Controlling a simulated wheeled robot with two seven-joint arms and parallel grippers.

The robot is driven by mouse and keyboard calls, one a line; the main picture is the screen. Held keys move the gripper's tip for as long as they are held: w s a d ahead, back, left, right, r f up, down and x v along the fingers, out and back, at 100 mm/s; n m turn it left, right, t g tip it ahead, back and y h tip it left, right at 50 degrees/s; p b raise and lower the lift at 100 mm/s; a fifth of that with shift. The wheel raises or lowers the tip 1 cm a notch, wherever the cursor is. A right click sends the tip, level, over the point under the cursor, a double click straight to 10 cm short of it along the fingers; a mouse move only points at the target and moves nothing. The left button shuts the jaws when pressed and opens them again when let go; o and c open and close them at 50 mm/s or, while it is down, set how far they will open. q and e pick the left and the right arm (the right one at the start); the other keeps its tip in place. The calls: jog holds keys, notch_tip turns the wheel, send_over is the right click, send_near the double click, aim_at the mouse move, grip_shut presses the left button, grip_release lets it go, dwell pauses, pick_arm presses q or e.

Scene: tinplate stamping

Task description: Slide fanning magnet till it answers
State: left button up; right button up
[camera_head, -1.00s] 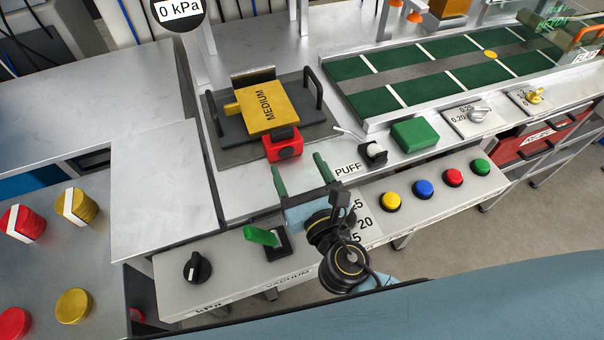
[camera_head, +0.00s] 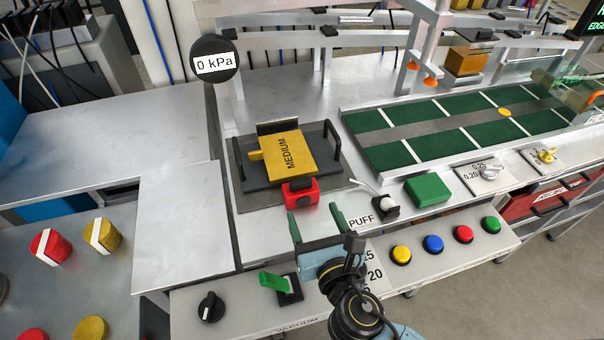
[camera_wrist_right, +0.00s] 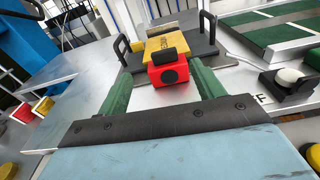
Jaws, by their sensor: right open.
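The fanning magnet appears to be the red block with a black knob (camera_head: 300,192), at the front edge of a yellow stack marked MEDIUM (camera_head: 285,154). The stack lies on a dark tray with black handles (camera_head: 243,178). My right gripper (camera_head: 314,220) is open and empty, just in front of the red block, its green fingers pointing at it. In the right wrist view the red block (camera_wrist_right: 168,76) sits ahead, between the lines of the two fingers, with no visible contact. My left gripper is not in view.
A round gauge (camera_head: 214,60) reads 0 kPa. A white-tipped PUFF lever (camera_head: 386,206) and a green block (camera_head: 427,190) stand right of the gripper. Below are a green vacuum lever (camera_head: 276,283), a black knob (camera_head: 211,307) and several coloured buttons (camera_head: 433,244). A green-panelled conveyor (camera_head: 440,130) lies at right.

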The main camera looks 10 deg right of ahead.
aim_at(302, 183)
jog(key=w+g+p, duration=0.1)
jog(key=w+p, duration=0.1)
jog(key=w, duration=0.1)
jog(key=w+a+f+g+p, duration=0.1)
jog(key=w+p, duration=0.1)
jog(key=w, duration=0.2)
jog(key=w+f+g+p, duration=0.1)
jog(key=w+p, duration=0.1)
jog(key=w, duration=0.2)
jog(key=shift+w+a+g+h, duration=0.1)
jog(key=shift+a+g+h, duration=0.05)
jog(key=shift+g+h, duration=0.15)
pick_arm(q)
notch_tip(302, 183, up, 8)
pick_arm(e)
jog(key=shift+c, duration=0.2)
